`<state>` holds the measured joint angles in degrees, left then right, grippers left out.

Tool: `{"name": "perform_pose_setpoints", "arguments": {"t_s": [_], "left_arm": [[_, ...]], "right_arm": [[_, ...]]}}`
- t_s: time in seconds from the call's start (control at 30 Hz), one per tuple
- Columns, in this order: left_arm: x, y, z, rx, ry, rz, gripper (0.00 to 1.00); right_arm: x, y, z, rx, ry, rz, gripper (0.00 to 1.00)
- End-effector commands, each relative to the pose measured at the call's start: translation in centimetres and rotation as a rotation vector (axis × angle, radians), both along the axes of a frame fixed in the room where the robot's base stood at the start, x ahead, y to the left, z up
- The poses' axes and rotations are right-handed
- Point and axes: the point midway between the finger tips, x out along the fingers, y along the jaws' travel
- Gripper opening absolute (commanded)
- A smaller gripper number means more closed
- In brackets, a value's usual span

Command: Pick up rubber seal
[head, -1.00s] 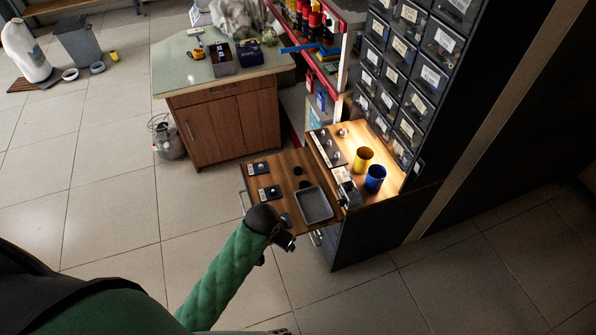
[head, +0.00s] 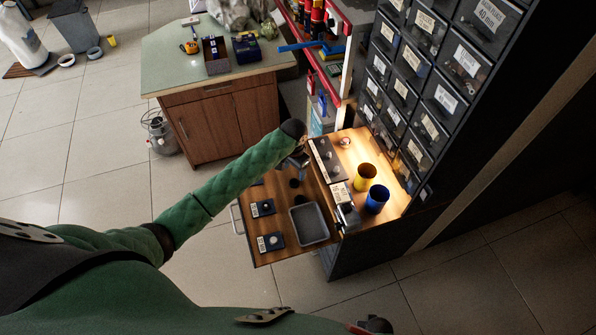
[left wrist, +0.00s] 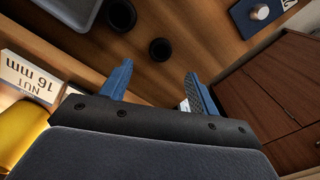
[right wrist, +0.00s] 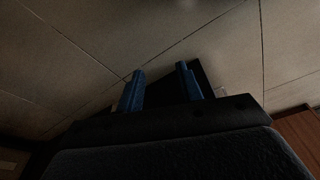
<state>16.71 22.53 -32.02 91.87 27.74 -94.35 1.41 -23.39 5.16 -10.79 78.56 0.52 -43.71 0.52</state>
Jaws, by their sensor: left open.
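Two black round rubber pieces lie on the wooden pull-out board: one (left wrist: 118,15) beside the grey tray, the other (left wrist: 160,49) nearer my fingers. Either could be the rubber seal.
The grey tray (head: 310,223) sits on the board (head: 268,190). Labelled dark pads (head: 262,208) lie at its left. A yellow cup (head: 365,176) and a blue cup (head: 377,198) stand on the lit shelf, near the drawer cabinet (head: 430,95).

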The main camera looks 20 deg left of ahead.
Motion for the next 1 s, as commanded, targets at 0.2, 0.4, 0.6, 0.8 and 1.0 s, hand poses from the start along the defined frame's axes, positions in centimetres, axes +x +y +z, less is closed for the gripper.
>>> {"name": "perform_pose_setpoints", "arguments": {"t_s": [0.2,0.4,0.6,0.8,1.0], "left_arm": [[0.0,0.1,-1.6,0.002,0.004,0.001,0.61],[0.0,0.2,-2.9,0.002,0.004,0.001,0.61],[-0.1,0.3,-4.6,0.002,0.005,0.000,0.61],[-0.2,0.4,-6.8,0.002,0.004,0.001,0.61],[-0.1,0.4,-7.8,0.002,0.002,0.001,0.61]], "right_arm": [[-1.2,0.6,-0.6,0.007,0.000,-0.002,0.36],[-6.0,0.2,-2.8,0.001,0.043,0.003,0.36],[-4.0,-1.9,-4.2,-0.017,-0.001,0.012,0.36],[-5.3,-2.6,-5.7,-0.019,-0.013,0.016,0.36],[-5.6,-2.8,-6.3,-0.020,-0.018,0.017,0.36]]}}
